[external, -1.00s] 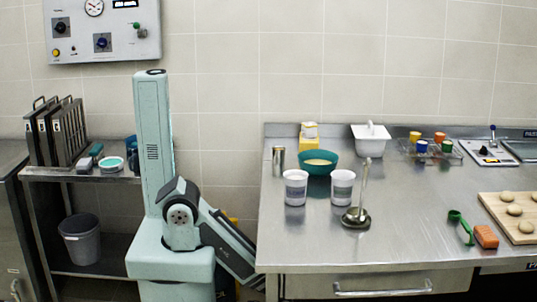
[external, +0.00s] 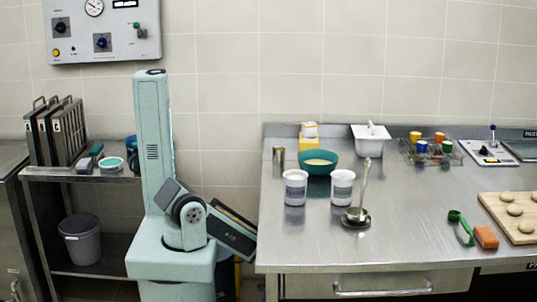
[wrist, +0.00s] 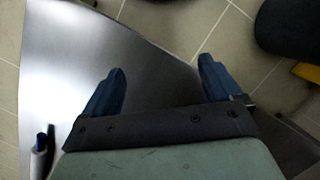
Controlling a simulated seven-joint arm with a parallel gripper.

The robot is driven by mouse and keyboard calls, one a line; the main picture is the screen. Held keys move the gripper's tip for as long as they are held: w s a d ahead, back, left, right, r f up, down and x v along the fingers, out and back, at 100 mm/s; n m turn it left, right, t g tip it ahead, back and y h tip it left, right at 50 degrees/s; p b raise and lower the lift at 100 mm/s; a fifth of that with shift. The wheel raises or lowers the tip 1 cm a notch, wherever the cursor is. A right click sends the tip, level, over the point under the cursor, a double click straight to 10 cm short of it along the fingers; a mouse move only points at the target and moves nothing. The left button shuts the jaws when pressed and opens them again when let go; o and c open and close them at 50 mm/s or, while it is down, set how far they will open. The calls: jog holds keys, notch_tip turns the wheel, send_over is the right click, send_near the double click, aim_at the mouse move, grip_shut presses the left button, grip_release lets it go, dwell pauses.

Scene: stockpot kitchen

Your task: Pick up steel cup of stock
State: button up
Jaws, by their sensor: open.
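A narrow steel cup (external: 278,161) stands upright at the back left of the steel table, left of the teal bowl, in the external view. Its contents cannot be made out. In the external view my arm is low beside the table's left edge, and my gripper cannot be made out there. In the wrist view my gripper (wrist: 162,66) has its two blue fingers spread apart with nothing between them. It is over floor tiles and a grey metal surface, away from the cup. The cup is not recognisable in the wrist view.
Two white tubs (external: 295,188) stand in front of the teal bowl (external: 318,168). A ladle on a round base (external: 356,217) stands right of them. The table's front left is clear.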

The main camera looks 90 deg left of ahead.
jog(key=s+a+r+n+t+y, duration=0.1)
jog(key=a+r+n, duration=0.15)
jog(key=a, duration=0.85)
jog(key=a+r+n+t+y, duration=0.1)
jog(key=a+r+n, duration=0.15)
jog(key=a, duration=0.95)
jog(key=s+a+r+n+t+y, duration=0.1)
jog(key=a+r+n, duration=0.15)
jog(key=a, duration=0.85)
jog(key=s+a+r+n+y, duration=0.2)
jog(key=s+a+r, duration=0.3)
jog(key=a+r, duration=0.65)
jog(key=s+a+r+n+y, duration=0.15)
jog(key=s+a+r, duration=0.35)
jog(key=a+r, duration=0.65)
notch_tip(320, 180, up, 34)
jog(key=m, duration=0.2)
send_over(279, 152)
jog(key=d, duration=0.3)
jog(key=x, duration=0.8)
jog(key=shift+s+a+f, duration=0.15)
jog(key=shift+a+f, duration=0.05)
jog(key=shift+a, duration=0.05)
jog(key=shift+s+x, duration=0.15)
jog(key=shift+x, duration=1.15)
jog(key=shift+s+x, duration=0.15)
jog(key=shift+x, duration=1.15)
